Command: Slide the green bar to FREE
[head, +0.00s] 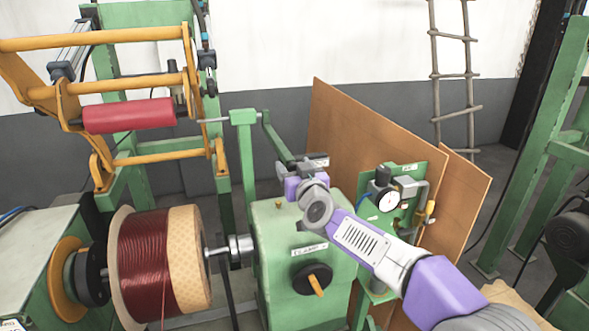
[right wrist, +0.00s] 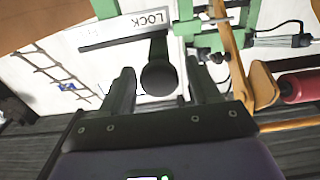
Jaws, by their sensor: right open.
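The green bar (head: 277,140) slants down from the top of a green post toward my right gripper (head: 303,174) in the head view. In the right wrist view, a dark round knob (right wrist: 159,79) on a short stem sits between the two spread fingers of my right gripper (right wrist: 162,88). The gripper is open, and I cannot tell if either finger touches the knob. A white plate reading LOCK (right wrist: 140,24) is just beyond the knob. No FREE label is readable. The bar's near end is partly hidden by the gripper in the head view. My left gripper is out of view.
Below the gripper is a green housing (head: 290,245) with a black knob. A coil of dark red wire (head: 145,262) is at the left, under an orange frame with a red roller (head: 130,115). A gauge panel (head: 388,200) and brown boards (head: 375,150) stand at the right.

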